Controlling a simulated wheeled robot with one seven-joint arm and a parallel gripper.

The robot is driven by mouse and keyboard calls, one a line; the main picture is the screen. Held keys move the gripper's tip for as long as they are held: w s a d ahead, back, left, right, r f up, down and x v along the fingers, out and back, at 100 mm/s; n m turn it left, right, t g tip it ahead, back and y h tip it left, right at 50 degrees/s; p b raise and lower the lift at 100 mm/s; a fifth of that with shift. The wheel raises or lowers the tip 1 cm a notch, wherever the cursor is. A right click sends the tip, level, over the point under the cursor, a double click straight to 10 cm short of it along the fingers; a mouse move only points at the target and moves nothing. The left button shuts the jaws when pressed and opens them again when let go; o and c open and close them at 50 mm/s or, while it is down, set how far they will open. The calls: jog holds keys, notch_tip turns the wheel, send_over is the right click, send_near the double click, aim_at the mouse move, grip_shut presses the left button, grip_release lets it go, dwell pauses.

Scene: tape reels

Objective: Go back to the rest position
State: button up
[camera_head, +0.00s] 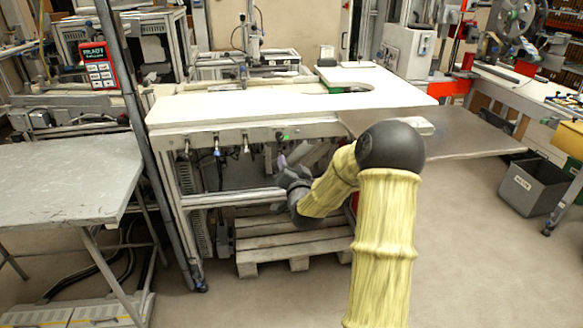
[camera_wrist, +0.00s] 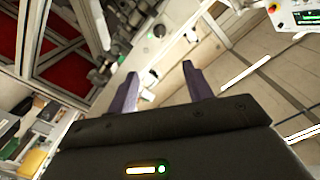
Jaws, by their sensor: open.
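My gripper shows in the wrist view (camera_wrist: 158,80), with its two purple-grey fingers spread apart and nothing between them. In the head view, my arm in its yellow sleeve reaches forward from the lower right, and my gripper (camera_head: 281,160) is small and partly hidden by my wrist. It is in front of the white-topped workbench (camera_head: 240,108), below the level of its top. No tape reel can be made out clearly between or beside the fingers.
A grey table (camera_head: 65,180) stands at the left. A wooden pallet (camera_head: 290,240) lies under the workbench. A grey shelf (camera_head: 465,138) juts out on the right, and a dark bin (camera_head: 533,186) stands on the floor. The floor at the right front is clear.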

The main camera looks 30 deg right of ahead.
jog(key=s+a+f+n+g+y, duration=0.2)
jog(key=s+a+f+n+g, duration=0.15)
jog(key=a, duration=0.35)
jog(key=s+a+f+n+g+y, duration=0.2)
jog(key=s+a+n+g, duration=0.1)
jog(key=s+a, duration=0.25)
jog(key=s+a+f+n+g+y, duration=0.15)
jog(key=s+a+g, duration=0.25)
jog(key=s, duration=0.7)
jog(key=s+a+n+g+h, duration=0.1)
jog(key=s+a+n+g, duration=0.2)
jog(key=s, duration=0.8)
notch_tip(320, 180, up, 24)
jog(key=g+p, duration=0.1)
jog(key=p, duration=2.3)
jog(key=shift+w+m, duration=0.3)
jog(key=shift+f+y, duration=0.1)
jog(key=shift+y, duration=0.15)
